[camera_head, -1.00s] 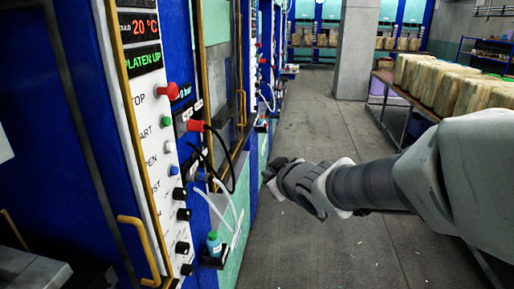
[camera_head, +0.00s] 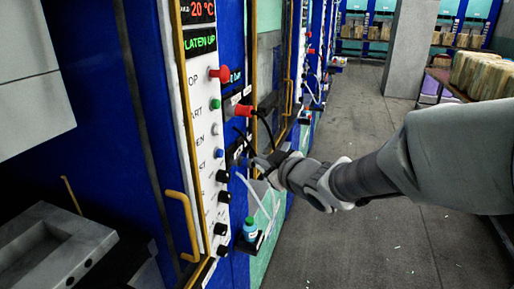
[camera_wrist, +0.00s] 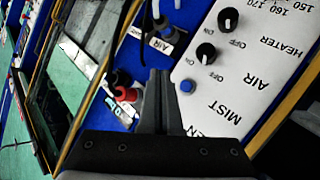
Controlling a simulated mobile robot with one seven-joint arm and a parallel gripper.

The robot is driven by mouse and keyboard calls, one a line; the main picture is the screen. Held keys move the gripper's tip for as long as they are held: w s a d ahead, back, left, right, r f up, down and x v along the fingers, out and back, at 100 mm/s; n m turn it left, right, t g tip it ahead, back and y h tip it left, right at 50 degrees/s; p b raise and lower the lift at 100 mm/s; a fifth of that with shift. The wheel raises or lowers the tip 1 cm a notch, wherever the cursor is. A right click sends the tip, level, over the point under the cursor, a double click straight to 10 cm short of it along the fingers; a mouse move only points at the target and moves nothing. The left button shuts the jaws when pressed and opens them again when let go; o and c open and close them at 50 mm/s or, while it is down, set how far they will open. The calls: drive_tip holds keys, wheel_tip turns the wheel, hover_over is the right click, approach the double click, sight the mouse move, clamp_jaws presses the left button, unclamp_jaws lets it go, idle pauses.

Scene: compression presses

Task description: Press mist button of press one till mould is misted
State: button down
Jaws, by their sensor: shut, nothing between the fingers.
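The press's white control panel (camera_head: 190,130) stands left of centre in the head view, with a "20 °C" display and green text ending in "LATEN UP". The blue mist button (camera_head: 219,153) is on it, below a grey button and above black knobs. In the wrist view the blue button (camera_wrist: 187,86) sits by the upside-down word MIST. My gripper (camera_head: 259,165) is shut and empty, to the right of the panel. In the wrist view its fingertips (camera_wrist: 160,76) are left of the blue button, apart from it in the picture; the depth gap is unclear.
A red knob (camera_head: 244,111) with a black cable and a small bottle (camera_head: 250,229) with white tubes are near my gripper. Yellow handles (camera_head: 184,222) stick out from the press. A grey recessed block (camera_head: 50,250) is at lower left.

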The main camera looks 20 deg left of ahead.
sight(220, 153)
drive_tip(key=a+b, duration=0.3)
drive_tip(key=a, duration=0.3)
drive_tip(key=shift+w+a, duration=0.25)
drive_tip(key=shift+a, duration=0.15)
idle(1.7)
drive_tip(key=shift+a+b, duration=0.4)
drive_tip(key=shift+b, duration=0.1)
drive_tip(key=shift+a+b, duration=0.45)
drive_tip(key=shift+a, duration=0.05)
idle(0.5)
drive_tip(key=shift+d, duration=0.1)
drive_tip(key=shift+d+p, duration=0.6)
drive_tip(key=shift+d, duration=0.25)
